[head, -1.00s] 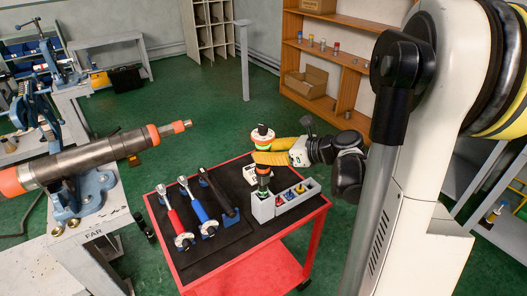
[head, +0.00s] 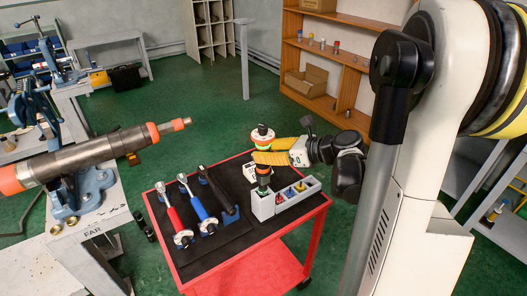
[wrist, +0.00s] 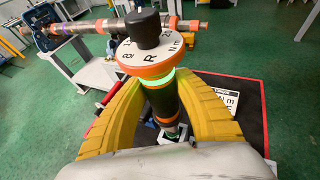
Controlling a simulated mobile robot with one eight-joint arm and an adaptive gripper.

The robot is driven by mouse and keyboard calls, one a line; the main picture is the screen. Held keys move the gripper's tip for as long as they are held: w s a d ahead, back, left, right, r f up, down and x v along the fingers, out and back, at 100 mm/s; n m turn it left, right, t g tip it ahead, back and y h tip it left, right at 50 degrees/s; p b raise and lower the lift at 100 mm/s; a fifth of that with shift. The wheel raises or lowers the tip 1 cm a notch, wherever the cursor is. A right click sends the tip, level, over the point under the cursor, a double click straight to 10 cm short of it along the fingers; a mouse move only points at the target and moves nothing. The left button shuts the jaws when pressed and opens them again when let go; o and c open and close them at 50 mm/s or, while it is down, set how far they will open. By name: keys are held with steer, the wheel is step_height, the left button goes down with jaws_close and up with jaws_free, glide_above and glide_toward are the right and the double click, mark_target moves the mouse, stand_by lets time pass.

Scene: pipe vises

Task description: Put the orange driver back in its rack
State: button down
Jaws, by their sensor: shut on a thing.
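My gripper (head: 270,157) has yellow fingers, also seen in the wrist view (wrist: 160,112). They are shut around the orange driver (wrist: 160,90), one finger on each side of its dark shaft. The driver stands about upright, with a black knob, an orange dial ring and a glowing green band at its top. In the head view its lower part (head: 263,178) shows below the fingers, at the left compartment of the light grey rack (head: 263,209). I cannot tell whether its tip is inside. The rack's right part holds small coloured handles.
The rack stands on the black top of a red cart (head: 250,254). A red-handled tool (head: 173,215), a blue-handled tool (head: 197,207) and a black tool (head: 222,194) lie to its left. A vise holds a long pipe (head: 100,152) farther left.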

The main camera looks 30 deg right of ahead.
mark_target(264, 175)
steer(key=shift+f+b, duration=4.3)
steer(key=shift+f, duration=0.4)
stand_by(3.3)
